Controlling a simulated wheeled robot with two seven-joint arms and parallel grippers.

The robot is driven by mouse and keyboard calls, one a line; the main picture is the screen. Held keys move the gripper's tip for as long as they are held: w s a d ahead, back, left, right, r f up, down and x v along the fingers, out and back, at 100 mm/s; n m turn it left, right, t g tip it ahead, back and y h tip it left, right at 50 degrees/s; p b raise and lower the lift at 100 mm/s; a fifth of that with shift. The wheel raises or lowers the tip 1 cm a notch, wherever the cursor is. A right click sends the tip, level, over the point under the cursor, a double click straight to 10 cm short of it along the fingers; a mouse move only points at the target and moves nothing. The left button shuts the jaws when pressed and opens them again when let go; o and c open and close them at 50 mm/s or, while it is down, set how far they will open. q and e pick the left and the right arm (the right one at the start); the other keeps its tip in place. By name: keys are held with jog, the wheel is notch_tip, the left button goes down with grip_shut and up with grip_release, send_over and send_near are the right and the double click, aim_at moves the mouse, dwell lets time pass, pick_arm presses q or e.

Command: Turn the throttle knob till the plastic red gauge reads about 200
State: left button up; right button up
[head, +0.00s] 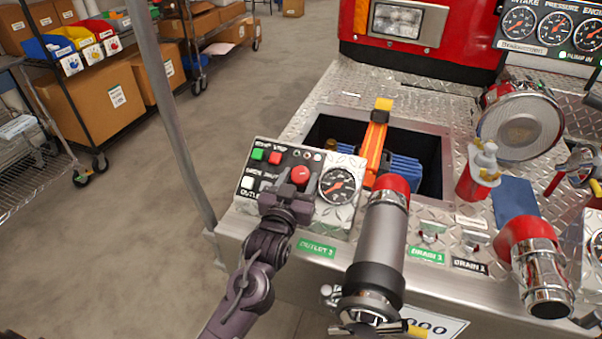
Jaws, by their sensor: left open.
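A small control box (256,196) stands on the front edge of the bumper deck. Its red round knob (300,174) sits in the middle of the sloped face. A round dark-faced gauge (337,186) with a bright rim is right of the knob; its reading is too small to tell. My left gripper (296,184) is open at the box front, its fingers pointing at the knob, one toward each side of it. I cannot tell whether they touch it. The gripper hides the lower middle of the panel. My right gripper is not in view.
Green and red buttons (275,158) are on the panel's left. A large grey pipe with a red collar (390,185) stands close to the right of the box. An open well with an orange tool (375,140) lies behind. A grey post (170,110) rises at left.

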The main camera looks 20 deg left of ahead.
pick_arm(q)
jog(key=shift+w, duration=1)
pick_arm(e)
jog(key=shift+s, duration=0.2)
pick_arm(q)
jog(key=shift+c, duration=0.3)
jog(key=c, duration=0.6)
jog(key=shift+n+y+p, duration=0.35)
jog(key=shift+n+y, duration=0.15)
jog(key=shift+c, duration=0.2)
jog(key=shift+r+n+y, duration=0.1)
jog(key=shift+n+y, duration=0.2)
jog(key=shift+n, duration=0.1)
jog(key=shift+y, duration=0.3)
jog(key=o, duration=0.7)
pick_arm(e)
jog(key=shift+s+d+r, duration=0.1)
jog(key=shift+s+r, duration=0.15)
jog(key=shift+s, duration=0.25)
